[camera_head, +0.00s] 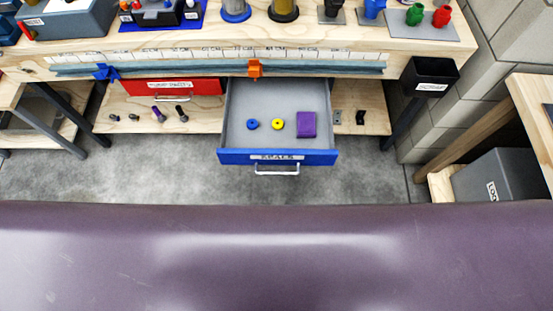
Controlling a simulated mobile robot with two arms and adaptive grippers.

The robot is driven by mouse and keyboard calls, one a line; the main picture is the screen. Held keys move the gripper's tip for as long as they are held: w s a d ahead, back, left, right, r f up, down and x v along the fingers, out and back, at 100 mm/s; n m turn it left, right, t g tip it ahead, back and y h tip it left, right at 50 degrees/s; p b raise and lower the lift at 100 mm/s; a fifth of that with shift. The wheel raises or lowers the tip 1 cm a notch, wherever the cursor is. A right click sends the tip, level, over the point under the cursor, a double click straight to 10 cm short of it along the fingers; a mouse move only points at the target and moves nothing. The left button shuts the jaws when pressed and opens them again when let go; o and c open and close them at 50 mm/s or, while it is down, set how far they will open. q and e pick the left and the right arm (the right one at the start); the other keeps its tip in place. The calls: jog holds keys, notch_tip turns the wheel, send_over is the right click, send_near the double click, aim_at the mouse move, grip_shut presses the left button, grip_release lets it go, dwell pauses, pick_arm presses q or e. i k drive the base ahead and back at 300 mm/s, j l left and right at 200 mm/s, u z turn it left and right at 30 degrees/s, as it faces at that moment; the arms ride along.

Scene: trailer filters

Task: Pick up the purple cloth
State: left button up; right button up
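The purple cloth (306,125) looks like a small flat purple rectangle. It lies in the right part of an open blue drawer (232,158) with a grey floor, under the workbench. A yellow ring (277,124) lies just left of it, and a blue ring (252,124) lies further left. Neither of my grippers shows in the head view.
The drawer's front, with a silver handle (277,172), sticks out from the workbench (330,52). A black bin (429,76) hangs at the bench's right end. A shut red drawer (172,87) is to the left. Grey floor (110,172) is clear in front.

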aim_at(305, 120)
jog(key=u, duration=1.1)
jog(key=z, duration=1.45)
jog(key=j+z, duration=0.15)
jog(key=j, duration=0.55)
jog(key=k+j+z, duration=0.2)
jog(key=j, duration=0.45)
jog(key=i, duration=0.05)
